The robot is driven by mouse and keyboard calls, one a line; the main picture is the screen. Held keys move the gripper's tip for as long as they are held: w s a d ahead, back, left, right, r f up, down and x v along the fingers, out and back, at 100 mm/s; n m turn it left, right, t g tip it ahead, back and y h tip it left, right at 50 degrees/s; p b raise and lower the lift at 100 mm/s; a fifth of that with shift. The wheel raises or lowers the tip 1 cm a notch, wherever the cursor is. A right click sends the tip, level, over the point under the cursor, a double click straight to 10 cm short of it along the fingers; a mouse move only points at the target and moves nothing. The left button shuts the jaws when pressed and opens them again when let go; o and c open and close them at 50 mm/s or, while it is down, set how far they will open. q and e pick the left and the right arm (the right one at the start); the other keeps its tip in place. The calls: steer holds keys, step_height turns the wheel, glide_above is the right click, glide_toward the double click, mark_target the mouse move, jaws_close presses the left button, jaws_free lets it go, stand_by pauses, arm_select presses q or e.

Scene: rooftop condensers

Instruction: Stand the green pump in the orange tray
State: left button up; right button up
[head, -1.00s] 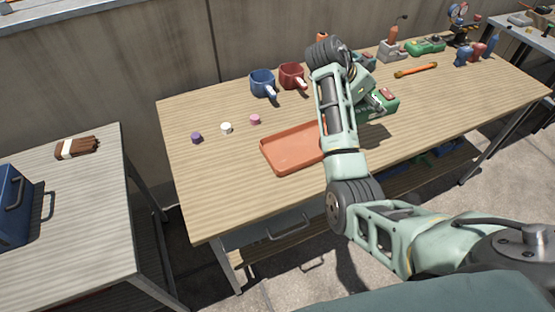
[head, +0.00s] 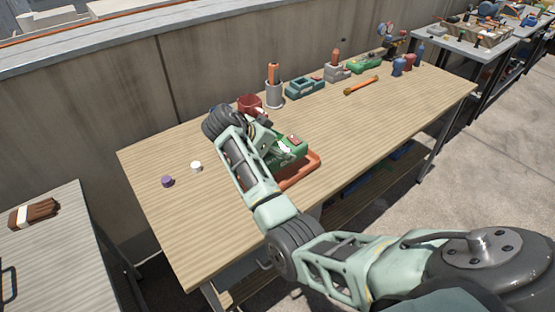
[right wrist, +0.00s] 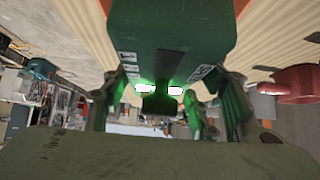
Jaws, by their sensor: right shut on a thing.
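The green pump (head: 288,152) shows in the head view beyond my right forearm, over the orange tray (head: 303,172). I cannot tell whether the pump touches the tray floor. My right gripper (right wrist: 168,95) is shut on the pump; in the right wrist view its fingers lie on either side of the green body (right wrist: 172,35). The head view mostly hides this gripper behind my wrist. Only the right part of the tray shows there; my arm covers the rest. My left gripper is out of view.
A red mug (head: 250,103) stands just behind my wrist. Purple (head: 167,181) and white (head: 196,167) small pieces lie to the left. A grey holder (head: 274,95), a teal tray-like part (head: 304,87) and an orange-handled tool (head: 361,86) are farther back. The table's right front is clear.

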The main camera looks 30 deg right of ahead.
steer(key=shift+w+a+f, duration=0.15)
steer(key=shift+a+f, duration=0.1)
step_height(320, 180, down, 4)
steer(key=shift+r, duration=0.1)
steer(key=o, duration=1.7)
steer(key=shift+f, duration=0.2)
